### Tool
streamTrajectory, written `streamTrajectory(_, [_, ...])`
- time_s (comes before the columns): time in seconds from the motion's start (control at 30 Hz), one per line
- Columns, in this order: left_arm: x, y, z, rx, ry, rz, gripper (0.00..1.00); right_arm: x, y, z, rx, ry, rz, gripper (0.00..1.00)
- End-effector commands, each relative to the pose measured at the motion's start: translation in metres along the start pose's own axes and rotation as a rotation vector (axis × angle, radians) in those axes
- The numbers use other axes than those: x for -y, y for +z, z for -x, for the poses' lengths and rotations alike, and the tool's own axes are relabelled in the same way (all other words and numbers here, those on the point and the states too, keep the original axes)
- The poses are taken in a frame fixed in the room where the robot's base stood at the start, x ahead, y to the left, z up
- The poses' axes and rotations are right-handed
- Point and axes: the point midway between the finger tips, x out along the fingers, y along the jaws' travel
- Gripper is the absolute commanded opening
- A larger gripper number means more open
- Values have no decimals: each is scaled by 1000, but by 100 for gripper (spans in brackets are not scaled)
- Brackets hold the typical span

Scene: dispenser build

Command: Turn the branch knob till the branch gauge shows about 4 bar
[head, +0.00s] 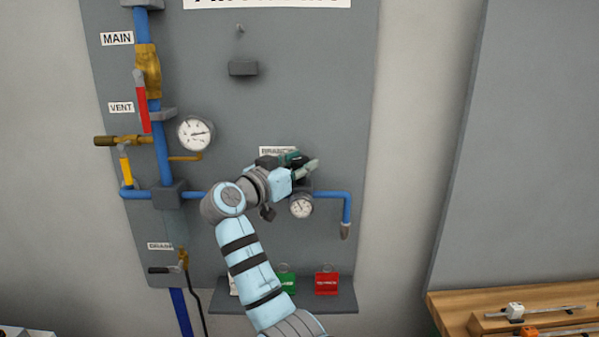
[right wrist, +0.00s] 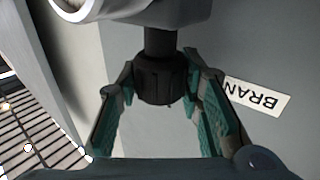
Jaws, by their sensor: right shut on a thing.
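The black branch knob (right wrist: 160,80) shows in the right wrist view, on a dark stem under a grey body. My right gripper (right wrist: 158,72) is shut on it, one green-padded finger on each side. In the head view my right gripper (head: 303,166) is at the branch line and hides the knob. The branch gauge (head: 301,206) is a small round white dial just below the gripper. Its face shows, but its reading is too small to tell. The BRANCH label (head: 277,151) is partly covered by the gripper; it also shows in the right wrist view (right wrist: 257,97). My left gripper is not in view.
A larger gauge (head: 196,133) sits at the left of the grey panel (head: 340,90), beside the blue main pipe (head: 162,150). A shelf (head: 342,300) with a red tag (head: 326,283) and a green one is below. A wooden bench (head: 450,305) stands at right.

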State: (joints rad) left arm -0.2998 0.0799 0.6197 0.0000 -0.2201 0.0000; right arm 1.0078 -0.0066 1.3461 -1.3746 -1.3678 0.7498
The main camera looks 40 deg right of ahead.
Motion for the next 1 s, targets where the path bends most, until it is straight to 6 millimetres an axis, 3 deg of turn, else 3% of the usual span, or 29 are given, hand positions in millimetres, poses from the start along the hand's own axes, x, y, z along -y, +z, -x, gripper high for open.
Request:
streamTrajectory(0.43, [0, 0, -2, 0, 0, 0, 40, 0, 5, 0, 12, 16, 9, 6])
streamTrajectory(0.47, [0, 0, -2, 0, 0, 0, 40, 0, 5, 0, 12, 16, 9, 35])
streamTrajectory(0.6, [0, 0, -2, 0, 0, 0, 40, 0, 4, 0, 9, 16, 6, 54])
streamTrajectory(0.87, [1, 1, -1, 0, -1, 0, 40, 0, 2, 0, 6, 14, 3, 54])
streamTrajectory(1.0, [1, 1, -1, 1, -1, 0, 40, 1, 2, 13, 6, 12, 2, 54])
